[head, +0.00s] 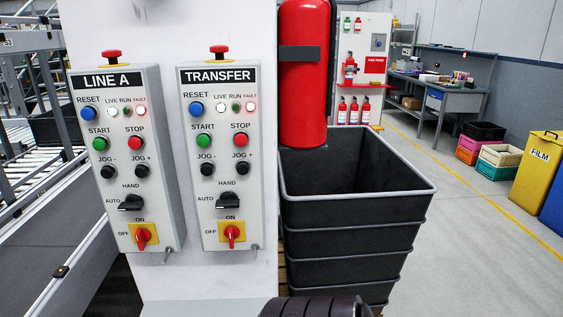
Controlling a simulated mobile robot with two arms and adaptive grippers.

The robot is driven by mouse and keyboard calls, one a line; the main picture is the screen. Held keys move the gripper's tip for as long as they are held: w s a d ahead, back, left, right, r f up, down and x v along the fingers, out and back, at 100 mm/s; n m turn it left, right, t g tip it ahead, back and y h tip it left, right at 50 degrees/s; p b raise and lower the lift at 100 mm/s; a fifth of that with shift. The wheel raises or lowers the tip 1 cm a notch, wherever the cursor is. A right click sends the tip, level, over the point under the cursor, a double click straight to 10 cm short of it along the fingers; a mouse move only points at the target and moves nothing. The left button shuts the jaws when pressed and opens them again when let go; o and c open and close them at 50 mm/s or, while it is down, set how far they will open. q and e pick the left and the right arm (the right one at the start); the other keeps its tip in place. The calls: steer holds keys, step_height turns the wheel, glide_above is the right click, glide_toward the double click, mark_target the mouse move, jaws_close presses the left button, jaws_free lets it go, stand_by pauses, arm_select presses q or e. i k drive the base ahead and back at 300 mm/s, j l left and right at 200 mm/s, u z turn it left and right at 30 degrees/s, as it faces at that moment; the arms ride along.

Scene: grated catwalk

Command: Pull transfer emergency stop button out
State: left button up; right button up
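The TRANSFER control box (219,160) is mounted on a white column. Its emergency stop button (218,49) is a red mushroom head that stands on the box's top face above a yellow ring. Whether it is pressed in or out I cannot tell. On the TRANSFER panel, the white LIVE lamp (221,107) and red FAULT lamp (251,107) look lit, and the green RUN lamp (236,107) looks darker. Neither gripper shows in the head view. Only part of my arm, grey and black, shows at the bottom edge.
The similar LINE A box (123,160), with its own red stop button (111,54), hangs close at the left. A red fire extinguisher (303,80) hangs close at the right, above stacked black bins (350,215).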

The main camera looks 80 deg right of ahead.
mark_target(219, 50)
steer(key=z, duration=2.05)
steer(key=k+l+u, duration=0.1)
steer(key=l, duration=0.25)
